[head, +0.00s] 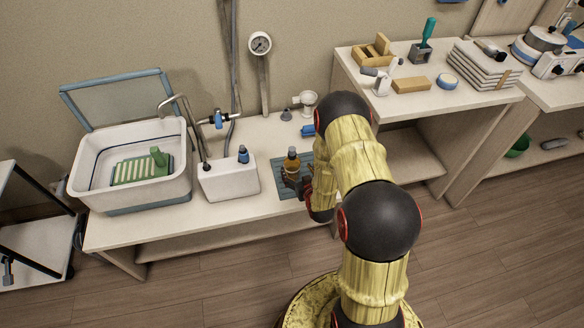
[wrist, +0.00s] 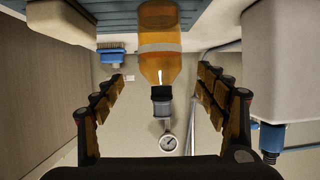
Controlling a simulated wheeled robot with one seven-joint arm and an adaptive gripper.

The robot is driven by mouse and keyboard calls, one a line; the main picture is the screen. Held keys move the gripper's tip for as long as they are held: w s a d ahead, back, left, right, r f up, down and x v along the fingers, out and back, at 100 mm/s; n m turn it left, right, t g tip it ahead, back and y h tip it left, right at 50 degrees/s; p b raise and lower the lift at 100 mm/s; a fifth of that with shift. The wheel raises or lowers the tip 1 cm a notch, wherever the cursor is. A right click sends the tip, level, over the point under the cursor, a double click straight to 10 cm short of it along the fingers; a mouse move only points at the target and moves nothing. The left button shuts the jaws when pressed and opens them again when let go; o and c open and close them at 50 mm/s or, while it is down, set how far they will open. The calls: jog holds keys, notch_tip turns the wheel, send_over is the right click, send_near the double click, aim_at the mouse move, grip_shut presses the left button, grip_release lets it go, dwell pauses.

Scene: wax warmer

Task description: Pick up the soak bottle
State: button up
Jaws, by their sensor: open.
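The soak bottle (head: 291,160) looks like the amber bottle with a dark cap, standing on a blue-grey ribbed mat (head: 284,190) on the low bench. It also shows in the wrist view (wrist: 160,62), where the picture is upside down, with a pale band around its body. My gripper (head: 297,183) is low in front of the bottle, partly hidden by my own arm. In the wrist view my gripper (wrist: 160,78) is open, with one finger to each side of the bottle and visible gaps between. The bottle's lower part is partly hidden in the head view.
A white box with a blue-capped top (head: 228,180) stands left of the bottle, beside a white basin (head: 130,190). A blue brush (wrist: 111,54) shows in the wrist view. A gauge (head: 260,43) is behind. A higher shelf (head: 430,98) rises at right.

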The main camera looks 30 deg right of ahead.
aim_at(292, 162)
jog(key=b+x, duration=0.1)
jog(key=x, duration=0.1)
jog(key=b+x, duration=0.1)
jog(key=x, duration=0.1)
jog(key=b+x, duration=0.1)
jog(key=x, duration=0.2)
jog(key=shift+s+f, duration=0.15)
jog(key=shift+f, duration=0.1)
jog(key=shift+w+f, duration=0.1)
jog(key=shift+w, duration=0.35)
jog(key=shift+c, duration=1.4)
jog(key=c, duration=1.1)
jog(key=shift+c, duration=0.5)
